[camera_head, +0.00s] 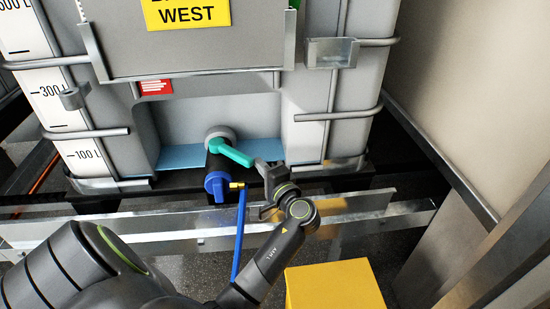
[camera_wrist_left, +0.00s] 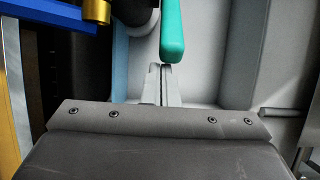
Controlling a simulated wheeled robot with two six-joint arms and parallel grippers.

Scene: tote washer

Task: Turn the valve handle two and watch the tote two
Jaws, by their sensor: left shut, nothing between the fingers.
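The valve handle (camera_head: 232,153) is a teal lever on the black valve (camera_head: 218,170) at the tote's lower front. It slants down to the right from its pivot. The tote (camera_head: 310,130) is a pale grey tank in a metal cage, with litre marks on its left side. My left gripper (camera_head: 262,168) is shut and empty, its fingertips at the handle's free end. In the left wrist view the shut fingers (camera_wrist_left: 161,84) sit close beside the tip of the teal handle (camera_wrist_left: 172,35); I cannot tell whether they touch. My right gripper is out of view.
A blue cap (camera_head: 215,185) and brass fitting (camera_head: 237,185) with a blue bar or hose (camera_head: 239,235) hang below the valve. A metal rail (camera_head: 140,232) crosses in front. A yellow block (camera_head: 335,285) stands lower right. A beige wall (camera_head: 470,90) bounds the right.

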